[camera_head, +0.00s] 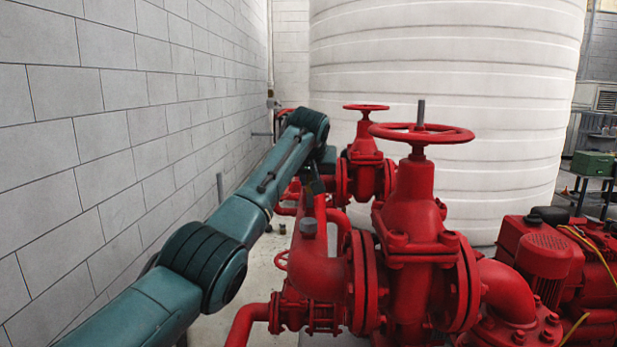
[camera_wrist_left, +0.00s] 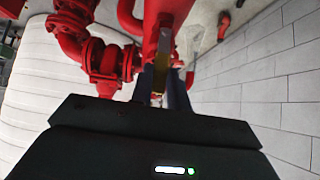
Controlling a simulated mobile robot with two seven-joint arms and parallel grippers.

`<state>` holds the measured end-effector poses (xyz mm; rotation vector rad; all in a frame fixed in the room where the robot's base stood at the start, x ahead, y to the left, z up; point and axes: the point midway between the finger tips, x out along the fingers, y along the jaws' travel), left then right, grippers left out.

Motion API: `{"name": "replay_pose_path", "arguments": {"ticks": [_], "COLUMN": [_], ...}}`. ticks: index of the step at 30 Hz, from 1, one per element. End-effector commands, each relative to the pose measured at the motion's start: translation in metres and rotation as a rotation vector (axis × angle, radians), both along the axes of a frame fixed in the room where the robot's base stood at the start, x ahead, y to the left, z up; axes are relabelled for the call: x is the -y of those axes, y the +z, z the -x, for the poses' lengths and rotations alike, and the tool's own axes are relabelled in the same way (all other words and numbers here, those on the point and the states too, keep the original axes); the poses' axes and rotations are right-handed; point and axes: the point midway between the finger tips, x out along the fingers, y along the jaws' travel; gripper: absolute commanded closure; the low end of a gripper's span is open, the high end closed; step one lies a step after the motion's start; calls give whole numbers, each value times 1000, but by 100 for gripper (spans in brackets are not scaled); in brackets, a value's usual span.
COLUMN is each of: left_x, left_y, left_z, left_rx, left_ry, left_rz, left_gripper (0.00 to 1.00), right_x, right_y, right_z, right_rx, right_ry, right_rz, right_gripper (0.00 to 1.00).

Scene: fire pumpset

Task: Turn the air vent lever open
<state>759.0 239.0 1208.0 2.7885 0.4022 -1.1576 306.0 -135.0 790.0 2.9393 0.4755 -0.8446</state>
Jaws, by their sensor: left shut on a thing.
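My left gripper (camera_head: 314,182) reaches down in the head view beside the red vertical pipe (camera_head: 312,235). In the left wrist view the fingers of the left gripper (camera_wrist_left: 160,72) are closed around a small brass-yellow piece, the air vent lever (camera_wrist_left: 159,64), against the red pipe. In the head view the lever is hidden behind the gripper and wrist, so its angle is hard to tell. My right gripper is in neither view.
A large red valve with a handwheel (camera_head: 421,133) stands just right of the pipe, with a second handwheel (camera_head: 366,107) behind. A block wall (camera_head: 120,130) runs along the left. A white ribbed tank (camera_head: 450,60) fills the back. A red pump (camera_head: 545,262) sits at right.

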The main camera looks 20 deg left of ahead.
Motion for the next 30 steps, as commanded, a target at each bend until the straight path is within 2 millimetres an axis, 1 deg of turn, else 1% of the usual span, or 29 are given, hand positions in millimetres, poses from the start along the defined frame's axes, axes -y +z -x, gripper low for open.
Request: {"name": "replay_pose_path", "arguments": {"ticks": [8,9,17,26,30], "left_x": [0,0,0,1,4], "left_y": [0,0,0,1,10], "left_z": [0,0,0,2,11], "left_rx": [-1,-1,-1,1,4], "left_ry": [-3,-3,-2,-1,-2], "left_rz": [-6,-6,-3,-2,-2], "left_gripper": [100,82,61,61,61], "right_x": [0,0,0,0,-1], "right_y": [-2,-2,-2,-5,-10], "right_z": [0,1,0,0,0], "right_rx": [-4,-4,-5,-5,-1], "right_ry": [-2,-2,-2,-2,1], "right_rz": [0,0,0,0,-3], "right_gripper": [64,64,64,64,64]}}
